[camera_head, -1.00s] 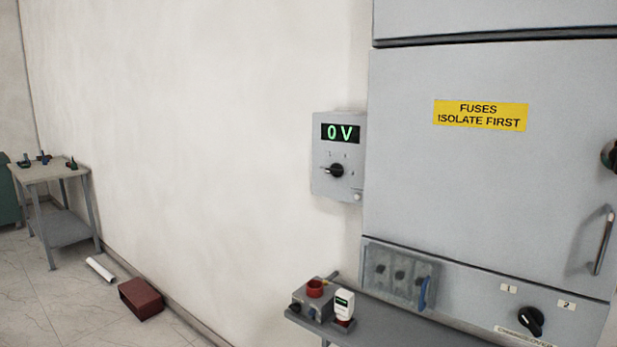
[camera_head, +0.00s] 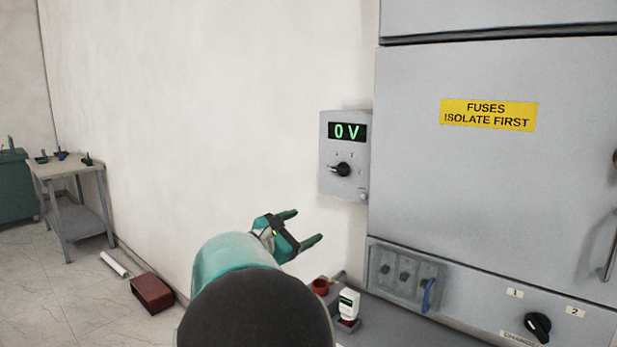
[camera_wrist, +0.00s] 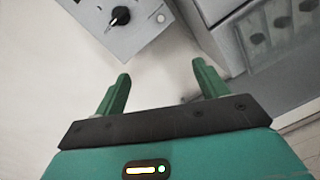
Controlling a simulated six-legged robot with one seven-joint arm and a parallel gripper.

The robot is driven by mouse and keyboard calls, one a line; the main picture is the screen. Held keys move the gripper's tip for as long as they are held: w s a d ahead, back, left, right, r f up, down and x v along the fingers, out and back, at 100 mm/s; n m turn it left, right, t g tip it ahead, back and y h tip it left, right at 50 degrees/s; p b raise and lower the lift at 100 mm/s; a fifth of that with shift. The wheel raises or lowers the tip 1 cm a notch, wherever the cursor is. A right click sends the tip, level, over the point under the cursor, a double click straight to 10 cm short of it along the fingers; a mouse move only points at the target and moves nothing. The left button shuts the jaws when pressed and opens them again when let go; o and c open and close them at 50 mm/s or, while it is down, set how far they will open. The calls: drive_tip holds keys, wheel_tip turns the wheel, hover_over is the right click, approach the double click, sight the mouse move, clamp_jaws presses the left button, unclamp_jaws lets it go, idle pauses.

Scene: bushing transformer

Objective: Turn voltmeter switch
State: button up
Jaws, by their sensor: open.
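The voltmeter (camera_head: 329,187) is a grey box on the wall, left of the large grey cabinet. Its display (camera_head: 347,132) reads 0 V in green. Below the display is the black voltmeter switch (camera_head: 341,170), a rotary knob with small marks around it. In the wrist view the switch (camera_wrist: 120,16) is at the upper left, beyond my fingertips. My green gripper (camera_head: 305,226) is open and empty, below and left of the voltmeter in the head view, apart from it. It also shows in the wrist view (camera_wrist: 162,72), with its two fingers spread.
The grey cabinet (camera_head: 480,180) fills the right side, with a yellow fuse label and a lower black knob (camera_head: 537,327). A shelf (camera_head: 385,322) below the voltmeter holds a white meter (camera_head: 348,303) and a red-topped device. A small table (camera_head: 62,168) stands far left.

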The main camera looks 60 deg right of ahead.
sight(339, 172)
drive_tip(key=d+r+n+h, duration=0.1)
drive_tip(key=d+r+n, duration=0.1)
drive_tip(key=d, duration=0.4)
drive_tip(key=d+r+n+h, duration=0.2)
drive_tip(key=d+r, duration=0.1)
drive_tip(key=d, duration=0.4)
drive_tip(key=d+r+n+h, duration=0.1)
drive_tip(key=d+r, duration=0.2)
drive_tip(key=d, duration=0.3)
drive_tip(key=shift+w+d+r+n+h, duration=0.2)
drive_tip(key=shift+d+n+h, duration=0.1)
drive_tip(key=shift+d+n, duration=0.1)
drive_tip(key=c, duration=1)
